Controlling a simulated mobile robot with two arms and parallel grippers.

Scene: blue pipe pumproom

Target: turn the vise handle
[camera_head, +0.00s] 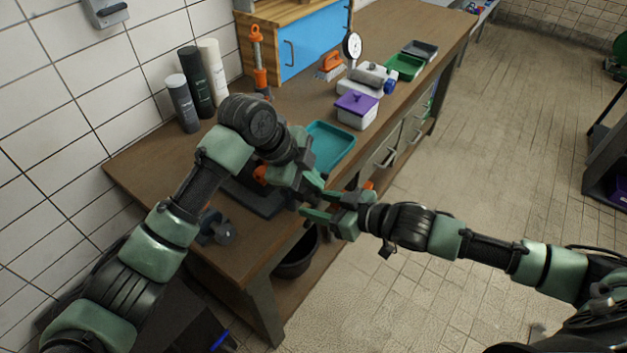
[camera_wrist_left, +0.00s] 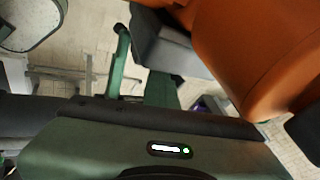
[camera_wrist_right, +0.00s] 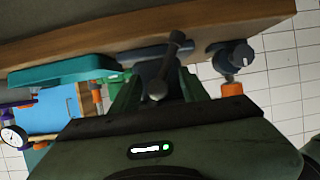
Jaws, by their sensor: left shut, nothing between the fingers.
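The vise stands near the front edge of the workbench, mostly hidden behind my left arm; its dark base (camera_head: 258,200) and a bit of orange show in the head view. In the right wrist view, the vise handle (camera_wrist_right: 166,66), a grey bar with rounded ends, lies in front of and between the spread fingers of my right gripper (camera_wrist_right: 158,92). My right gripper (camera_head: 322,207) is open; contact with the bar cannot be told. My left gripper (camera_head: 318,188) is shut and empty beside it. A large orange part (camera_wrist_left: 260,50) fills the upper right of the left wrist view.
A teal tray (camera_head: 332,146) and a purple-lidded box (camera_head: 356,108) are behind the grippers on the bench (camera_head: 155,155). Dark and white bottles (camera_head: 200,82) stand by the wall. A grey fixture (camera_head: 218,232) sits at the near edge.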

